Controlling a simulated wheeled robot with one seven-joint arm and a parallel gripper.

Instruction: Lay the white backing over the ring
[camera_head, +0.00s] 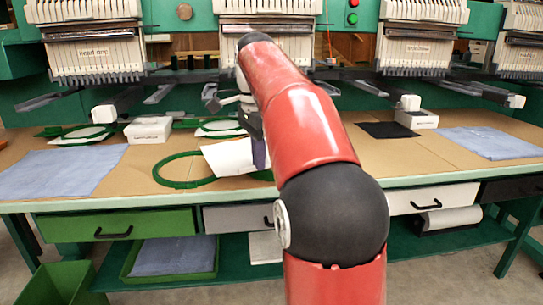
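The green ring (158,178) lies on the tan tabletop left of my arm. The white backing (228,158) is a pale sheet, tilted, over the right part of the ring and hiding some of it. My gripper (260,155) is at the sheet's right edge and appears shut on it. My red arm hides much of the gripper and whatever lies right behind it.
A blue cloth (60,172) lies at left, another (492,142) at right, and a black sheet (387,130) at centre right. White boxes (148,130) (417,119) stand near the embroidery machine (98,55). Bare tabletop (400,160) shows right of my arm.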

